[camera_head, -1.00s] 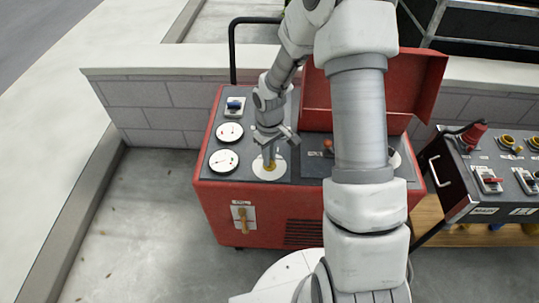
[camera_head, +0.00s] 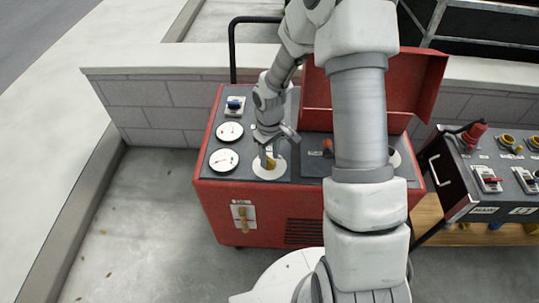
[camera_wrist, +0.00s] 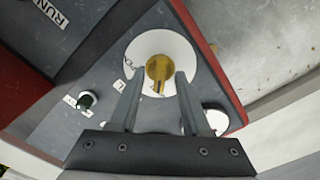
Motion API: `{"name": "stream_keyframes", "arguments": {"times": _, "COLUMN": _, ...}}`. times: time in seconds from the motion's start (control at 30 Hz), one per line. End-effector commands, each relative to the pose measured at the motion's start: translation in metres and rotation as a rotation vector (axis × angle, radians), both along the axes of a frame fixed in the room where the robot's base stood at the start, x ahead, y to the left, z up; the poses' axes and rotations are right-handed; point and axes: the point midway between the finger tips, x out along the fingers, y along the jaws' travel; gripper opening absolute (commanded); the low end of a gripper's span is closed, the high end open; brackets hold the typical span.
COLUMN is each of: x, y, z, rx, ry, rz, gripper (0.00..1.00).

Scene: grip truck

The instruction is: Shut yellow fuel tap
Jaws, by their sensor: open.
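A red machine (camera_head: 220,196) with a dark sloping top stands in front of me. A yellow lever on a white plate (camera_head: 244,214) is on its front face, pointing roughly downward. A second yellow part (camera_wrist: 158,70) sits on a round white disc (camera_wrist: 183,55) on the top panel, with a small chain beside it. I cannot read which one is labelled as the fuel tap. My gripper (camera_wrist: 158,82) is open and empty, its fingers pointing at the yellow part on the disc. In the head view my gripper (camera_head: 270,153) is close over the disc and partly hides it.
Two round white gauges (camera_head: 229,132) and a blue switch (camera_head: 234,104) are to the left on the panel. A raised red lid (camera_head: 428,85) stands to the right. A separate panel (camera_head: 462,178) with red and yellow controls is at far right.

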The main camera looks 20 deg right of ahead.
Motion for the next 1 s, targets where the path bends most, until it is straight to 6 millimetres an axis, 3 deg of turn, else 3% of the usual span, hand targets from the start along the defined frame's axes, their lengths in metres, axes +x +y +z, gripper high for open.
{"name": "stream_keyframes", "arguments": {"times": 0.17, "x": 0.001, "y": 0.0, "z": 0.023, "rx": 0.0, "ry": -0.004, "rz": 0.0, "gripper": 0.47}}
{"name": "stream_keyframes", "arguments": {"times": 0.7, "x": 0.001, "y": 0.0, "z": 0.148, "rx": -0.001, "ry": -0.005, "rz": -0.001, "gripper": 0.47}}
{"name": "stream_keyframes", "arguments": {"times": 1.0, "x": 0.0, "y": 0.0, "z": 0.173, "rx": 0.0, "ry": -0.001, "rz": 0.0, "gripper": 0.47}}
